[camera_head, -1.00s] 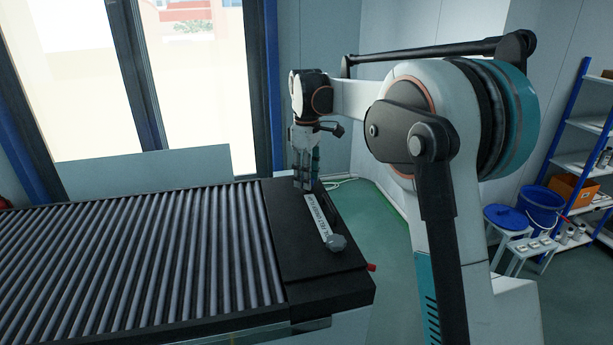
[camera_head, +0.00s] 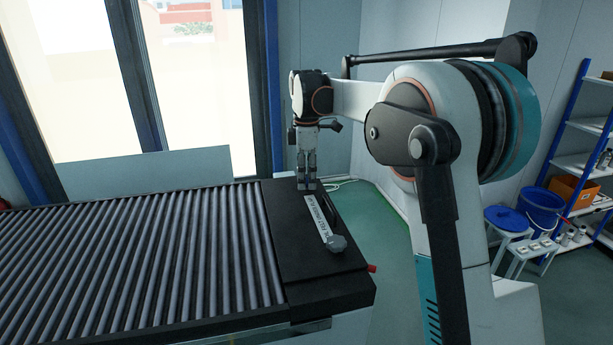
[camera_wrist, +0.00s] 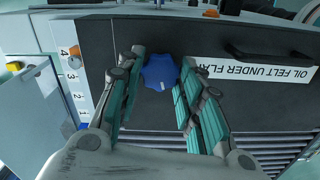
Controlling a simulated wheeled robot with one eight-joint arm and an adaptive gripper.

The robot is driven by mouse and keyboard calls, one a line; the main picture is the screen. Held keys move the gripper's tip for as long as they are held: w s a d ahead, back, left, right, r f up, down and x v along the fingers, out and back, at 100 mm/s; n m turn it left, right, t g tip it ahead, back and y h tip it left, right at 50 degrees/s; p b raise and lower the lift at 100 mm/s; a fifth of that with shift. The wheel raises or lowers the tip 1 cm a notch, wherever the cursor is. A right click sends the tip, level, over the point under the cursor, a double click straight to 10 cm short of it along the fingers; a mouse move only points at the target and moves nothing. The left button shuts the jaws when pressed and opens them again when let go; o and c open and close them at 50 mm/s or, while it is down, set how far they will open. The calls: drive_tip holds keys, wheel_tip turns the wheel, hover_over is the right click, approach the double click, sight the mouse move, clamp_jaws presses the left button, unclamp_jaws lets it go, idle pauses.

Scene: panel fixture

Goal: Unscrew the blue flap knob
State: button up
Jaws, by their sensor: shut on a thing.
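The blue flap knob (camera_wrist: 160,72), a lobed round knob, sits on the dark flap panel (camera_wrist: 120,35) in the wrist view. My gripper (camera_wrist: 163,62) has one finger on each side of the knob and is shut on it. In the head view my gripper (camera_head: 307,187) points straight down at the far part of the black end block (camera_head: 290,240) of the roller conveyor. The knob is hidden behind the fingers there.
A white label reading "OIL FELT UNDER FLAP" (camera_wrist: 265,76) lies beside a black handle (camera_wrist: 268,55). A grey knob (camera_head: 337,243) is at the label's near end in the head view. Conveyor rollers (camera_head: 150,265) fill the left. A numbered strip (camera_wrist: 75,85) stands left in the wrist view.

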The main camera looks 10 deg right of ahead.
drive_tip(key=o, duration=1.1)
drive_tip(key=shift+c, duration=0.2)
drive_tip(key=shift+r, duration=0.1)
wheel_tip(320, 180, up, 12)
